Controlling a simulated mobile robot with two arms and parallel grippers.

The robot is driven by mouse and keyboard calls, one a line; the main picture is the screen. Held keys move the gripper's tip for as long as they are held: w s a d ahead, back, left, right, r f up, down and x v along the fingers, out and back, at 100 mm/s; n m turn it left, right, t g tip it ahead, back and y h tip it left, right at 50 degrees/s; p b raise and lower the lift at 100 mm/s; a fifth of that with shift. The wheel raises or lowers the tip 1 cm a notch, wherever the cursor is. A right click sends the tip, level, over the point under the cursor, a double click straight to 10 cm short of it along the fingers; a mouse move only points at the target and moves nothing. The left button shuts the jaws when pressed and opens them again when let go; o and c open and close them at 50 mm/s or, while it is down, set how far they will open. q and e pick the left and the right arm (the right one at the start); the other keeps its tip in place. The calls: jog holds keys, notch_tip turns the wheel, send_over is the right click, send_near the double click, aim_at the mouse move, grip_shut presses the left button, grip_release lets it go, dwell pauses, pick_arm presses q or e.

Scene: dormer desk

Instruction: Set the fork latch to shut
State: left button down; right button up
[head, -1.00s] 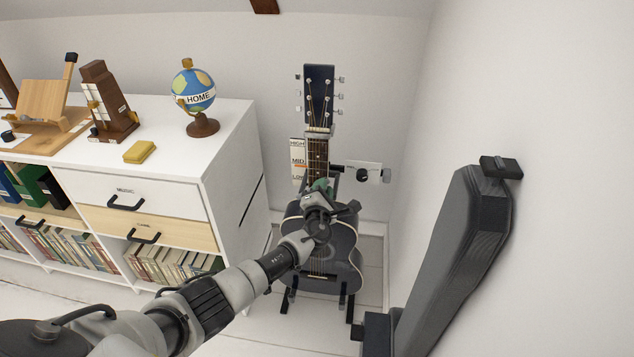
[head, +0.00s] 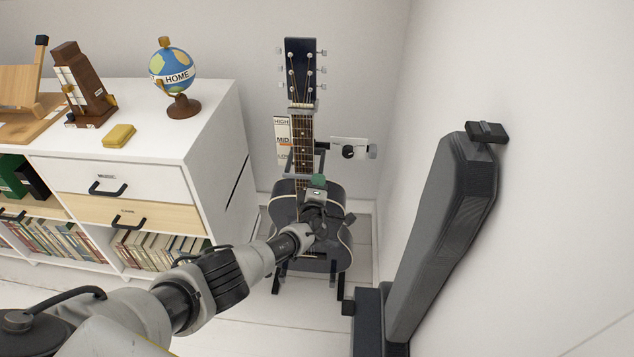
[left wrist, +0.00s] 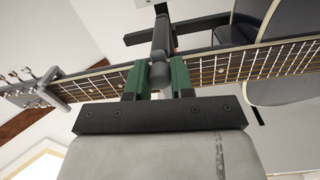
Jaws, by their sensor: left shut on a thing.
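The black guitar (head: 282,208) stands upright on its stand in the corner. Dark fork arms (head: 321,160) flank its neck; it also shows slanting across the left wrist view (left wrist: 226,67). My left gripper (head: 318,182) is in front of the guitar, below the fork. In the left wrist view its green-padded fingers (left wrist: 159,76) are shut on a dark grey rounded piece (left wrist: 159,50) in front of the strings, which appears to be the fork latch. My gripper hides part of the guitar body. My right gripper is not in view.
A HIGH/MID/LOW scale (head: 283,141) is left of the neck, and a white wall plate with a dark knob (head: 349,151) is right of it. A white cabinet (head: 200,133) stands left. A dark case (head: 440,235) leans against the right wall.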

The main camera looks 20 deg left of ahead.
pick_arm(q)
jog(key=shift+a, duration=0.15)
dwell(0.3)
jog(key=c, duration=1)
grip_release()
jog(key=shift+f, duration=0.1)
jog(key=p+v, duration=0.5)
jog(key=v, duration=0.6)
jog(key=shift+w, duration=0.1)
